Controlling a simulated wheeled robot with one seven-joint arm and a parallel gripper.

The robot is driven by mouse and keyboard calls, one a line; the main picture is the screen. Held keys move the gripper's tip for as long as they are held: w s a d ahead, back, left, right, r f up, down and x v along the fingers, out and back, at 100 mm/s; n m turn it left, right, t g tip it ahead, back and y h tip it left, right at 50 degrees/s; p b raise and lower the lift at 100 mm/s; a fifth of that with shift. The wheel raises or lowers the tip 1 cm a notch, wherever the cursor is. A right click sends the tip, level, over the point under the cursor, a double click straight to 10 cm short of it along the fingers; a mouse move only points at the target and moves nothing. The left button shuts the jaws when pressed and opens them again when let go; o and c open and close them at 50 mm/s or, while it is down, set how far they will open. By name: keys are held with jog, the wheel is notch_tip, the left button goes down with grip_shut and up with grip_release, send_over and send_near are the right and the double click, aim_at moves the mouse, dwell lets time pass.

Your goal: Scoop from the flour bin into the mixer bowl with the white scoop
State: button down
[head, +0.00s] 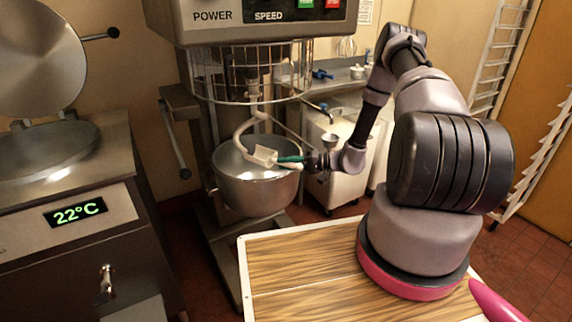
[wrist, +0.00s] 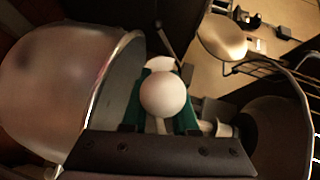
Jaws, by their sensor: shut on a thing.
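The white scoop (head: 264,156) is over the steel mixer bowl (head: 256,192), near its right rim and beside the mixer's curved beater. My gripper (head: 292,159) has green fingers shut on the scoop and reaches in from the right. In the wrist view the scoop's rounded white end (wrist: 165,95) sits between the green fingers (wrist: 160,118), and a metal bowl wall and rim (wrist: 103,88) curve at left. I cannot tell whether the scoop holds flour. A white bin (head: 333,178) stands behind, partly hidden by my arm; its contents are not visible.
The wire guard (head: 208,92) of the mixer hangs above the bowl. A wood-topped table with a white edge (head: 300,262) is in front. A steel machine with a 22°C display (head: 76,213) stands at left. A counter with blue utensils (head: 322,74) is behind.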

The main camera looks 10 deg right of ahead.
jog(key=s+d+r, duration=0.1)
jog(key=s+d, duration=0.3)
jog(key=s, duration=0.8)
jog(key=shift+s+d+r, duration=0.2)
jog(key=shift+s+r, duration=0.15)
